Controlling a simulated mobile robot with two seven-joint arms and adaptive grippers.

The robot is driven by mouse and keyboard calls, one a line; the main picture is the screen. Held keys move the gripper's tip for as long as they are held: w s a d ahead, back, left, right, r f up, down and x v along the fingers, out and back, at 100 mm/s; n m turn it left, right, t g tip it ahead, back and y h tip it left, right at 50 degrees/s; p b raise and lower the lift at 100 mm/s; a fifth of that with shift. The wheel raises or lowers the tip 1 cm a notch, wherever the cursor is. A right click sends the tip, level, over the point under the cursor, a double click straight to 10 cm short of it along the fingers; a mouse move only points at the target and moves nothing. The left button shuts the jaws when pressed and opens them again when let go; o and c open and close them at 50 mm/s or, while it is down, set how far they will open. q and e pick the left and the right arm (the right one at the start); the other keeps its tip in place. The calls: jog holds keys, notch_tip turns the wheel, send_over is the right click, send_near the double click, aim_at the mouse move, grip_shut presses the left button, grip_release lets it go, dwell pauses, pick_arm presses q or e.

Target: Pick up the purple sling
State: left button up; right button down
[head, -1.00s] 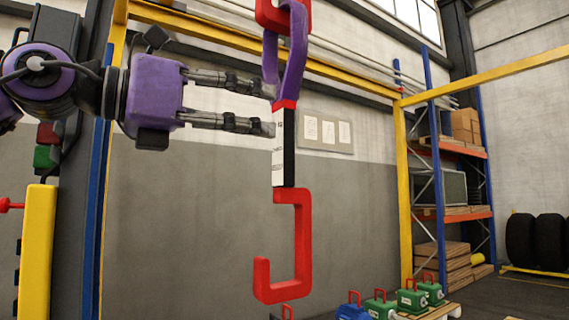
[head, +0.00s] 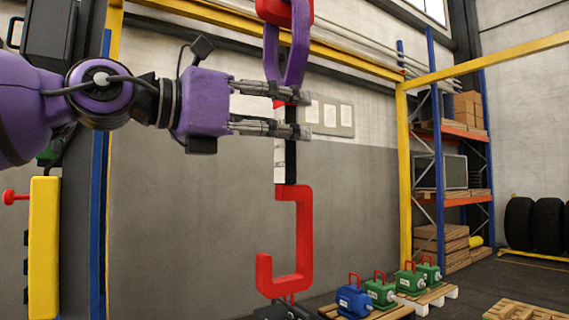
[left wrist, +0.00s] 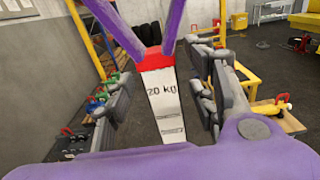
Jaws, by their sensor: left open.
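The purple sling (head: 298,58) hangs as a loop from a red hook (head: 285,12) at the top of the head view. Its lower end meets the red top of a white and black bar (head: 280,165), marked 20 KG in the left wrist view (left wrist: 165,105). A red C-shaped hook (head: 304,240) hangs below the bar. My left gripper (head: 298,113) is open, its fingers level with the bar's upper part, just below the sling. In the left wrist view the bar shows between the fingers, and the sling's two purple strands (left wrist: 118,30) rise above. My right gripper is not in view.
Several green motors and a blue motor (head: 353,301) stand on pallets below right. A yellow frame post (head: 404,180) and a blue and orange shelf rack (head: 438,150) stand behind. A yellow box-like post (head: 42,245) is at left. Open air surrounds the hanging load.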

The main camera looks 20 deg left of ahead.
pick_arm(q)
jog(key=shift+w+d, duration=0.2)
jog(key=shift+w, duration=0.1)
grip_shut()
dwell(0.4)
jog(key=shift+r, duration=0.2)
